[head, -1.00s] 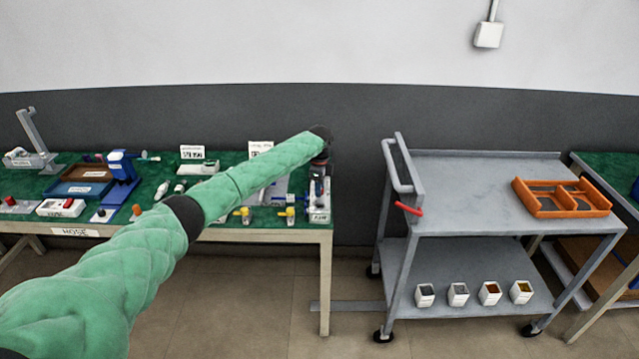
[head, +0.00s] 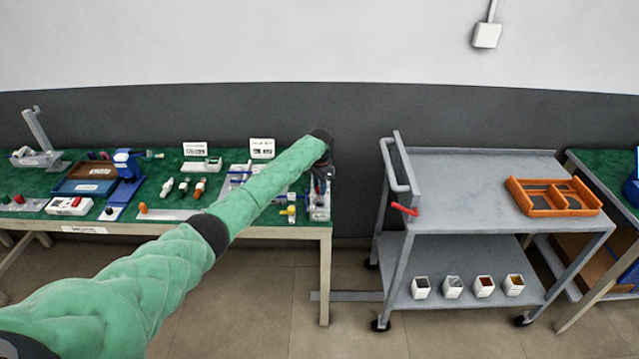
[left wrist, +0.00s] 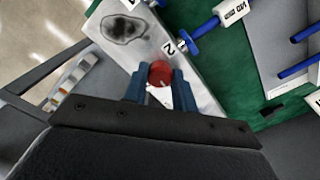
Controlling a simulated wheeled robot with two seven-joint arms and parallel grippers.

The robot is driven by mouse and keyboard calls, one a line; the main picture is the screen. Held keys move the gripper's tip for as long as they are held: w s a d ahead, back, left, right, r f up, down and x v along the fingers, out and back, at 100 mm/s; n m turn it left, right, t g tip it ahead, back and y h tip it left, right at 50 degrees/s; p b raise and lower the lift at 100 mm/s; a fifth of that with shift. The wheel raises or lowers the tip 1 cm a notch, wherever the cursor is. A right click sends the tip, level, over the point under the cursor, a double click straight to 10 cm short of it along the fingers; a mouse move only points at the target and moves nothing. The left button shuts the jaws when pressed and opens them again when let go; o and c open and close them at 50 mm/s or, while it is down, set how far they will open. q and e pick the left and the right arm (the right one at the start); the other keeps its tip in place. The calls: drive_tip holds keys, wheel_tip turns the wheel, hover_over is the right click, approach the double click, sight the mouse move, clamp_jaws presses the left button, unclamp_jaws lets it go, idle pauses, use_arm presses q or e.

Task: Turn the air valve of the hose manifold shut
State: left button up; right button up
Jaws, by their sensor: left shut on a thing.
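My left gripper (head: 322,178) is at the right end of the green-topped bench, above a pale block that looks like the hose manifold (head: 320,213). In the left wrist view my left gripper (left wrist: 161,88) has its blue fingers shut on a round red knob (left wrist: 159,73). The knob sits by the pale manifold block (left wrist: 128,35), near a label with a 2. Whether this knob is the air valve, and how far it is turned, I cannot tell. My right gripper is out of view.
Blue-handled fittings, one with a white tag (left wrist: 230,11), lie close beside the block. A yellow fitting (head: 291,211) stands left of it on the bench. A grey cart (head: 470,185) with an orange tray (head: 553,197) stands to the right, across a gap of floor.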

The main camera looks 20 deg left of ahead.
use_arm(q)
drive_tip(key=shift+r+n, duration=0.15)
drive_tip(key=shift+n, duration=0.15)
drive_tip(key=shift+n+p, duration=0.35)
drive_tip(key=shift+n, duration=0.15)
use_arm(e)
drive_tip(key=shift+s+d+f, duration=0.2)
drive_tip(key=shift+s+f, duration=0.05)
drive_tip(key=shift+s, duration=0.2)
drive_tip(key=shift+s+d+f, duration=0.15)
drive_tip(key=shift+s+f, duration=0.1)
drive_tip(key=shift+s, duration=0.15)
use_arm(q)
drive_tip(key=o, duration=1)
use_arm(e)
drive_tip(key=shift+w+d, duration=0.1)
use_arm(q)
drive_tip(key=shift+w+r+b, duration=0.1)
drive_tip(key=shift+r+b, duration=0.25)
drive_tip(key=shift+r, duration=0.05)
wheel_tip(320, 180, up, 6)
drive_tip(key=shift+f+b, duration=0.2)
drive_tip(key=shift+b, duration=0.85)
drive_tip(key=shift+r, duration=0.6)
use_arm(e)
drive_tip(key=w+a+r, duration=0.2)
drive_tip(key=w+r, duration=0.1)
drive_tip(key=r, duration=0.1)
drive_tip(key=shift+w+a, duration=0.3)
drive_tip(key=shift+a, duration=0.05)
